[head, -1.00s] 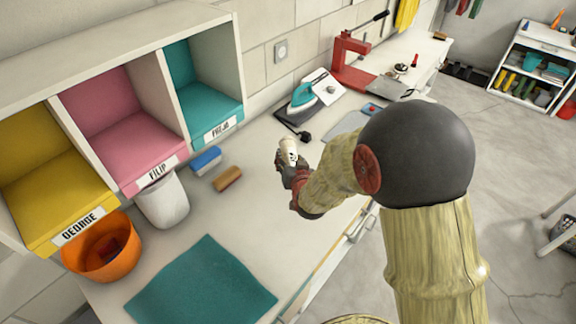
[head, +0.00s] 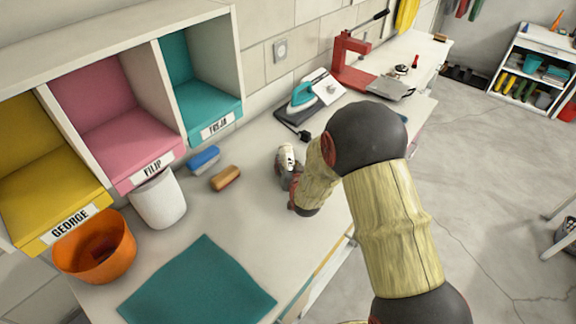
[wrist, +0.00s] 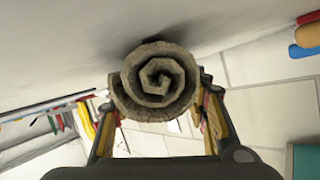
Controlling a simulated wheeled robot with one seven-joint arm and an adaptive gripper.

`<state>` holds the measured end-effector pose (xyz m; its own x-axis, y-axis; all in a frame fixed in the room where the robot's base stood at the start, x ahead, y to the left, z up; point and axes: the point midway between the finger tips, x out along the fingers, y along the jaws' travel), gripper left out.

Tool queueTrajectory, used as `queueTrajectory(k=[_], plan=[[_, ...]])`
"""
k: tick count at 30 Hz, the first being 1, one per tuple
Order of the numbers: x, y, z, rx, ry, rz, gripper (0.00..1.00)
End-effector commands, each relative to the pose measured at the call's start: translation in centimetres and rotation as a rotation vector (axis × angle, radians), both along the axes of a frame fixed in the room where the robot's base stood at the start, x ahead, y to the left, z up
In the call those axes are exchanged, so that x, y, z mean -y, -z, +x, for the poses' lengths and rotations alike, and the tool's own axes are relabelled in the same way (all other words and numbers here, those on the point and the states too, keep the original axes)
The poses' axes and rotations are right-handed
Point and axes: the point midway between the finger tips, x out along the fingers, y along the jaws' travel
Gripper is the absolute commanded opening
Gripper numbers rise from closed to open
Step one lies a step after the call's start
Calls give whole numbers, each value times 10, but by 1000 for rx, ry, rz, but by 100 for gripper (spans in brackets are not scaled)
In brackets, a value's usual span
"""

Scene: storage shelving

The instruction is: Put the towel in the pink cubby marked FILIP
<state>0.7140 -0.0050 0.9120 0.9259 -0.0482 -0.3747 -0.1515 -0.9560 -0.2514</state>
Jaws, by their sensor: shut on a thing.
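My gripper (head: 288,172) is shut on a rolled beige towel (wrist: 155,82), whose spiral end faces the wrist camera between the two fingers. In the head view the towel (head: 286,156) is small and partly hidden by my gripper. It is held over the counter, to the right of the cubbies. The pink cubby (head: 124,138) marked FILIP is the middle one at the left and looks empty. Its FILIP label (head: 152,165) is on the front edge. My gripper is well to the right of it, apart from it.
A yellow GEORGE cubby (head: 48,190) and a teal FREJA cubby (head: 205,100) flank the pink one. A white bin (head: 158,200), orange bucket (head: 95,255), blue brush (head: 204,158) and brown brush (head: 225,178) are below. A teal cloth (head: 200,285) lies on the counter; an iron (head: 303,98) stands behind.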

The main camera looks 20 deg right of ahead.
Motion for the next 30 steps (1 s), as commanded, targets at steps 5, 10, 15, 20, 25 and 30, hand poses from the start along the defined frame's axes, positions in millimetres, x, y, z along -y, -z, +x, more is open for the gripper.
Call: queueTrajectory(k=[5,10,15,20,25,30], plan=[[0,-1,0,2,0,0,13],[0,2,0,0,0,0,49],[0,1,0,1,0,0,58],[0,1,0,1,0,0,63],[0,1,0,1,0,0,63],[0,-4,-1,0,0,0,63]])
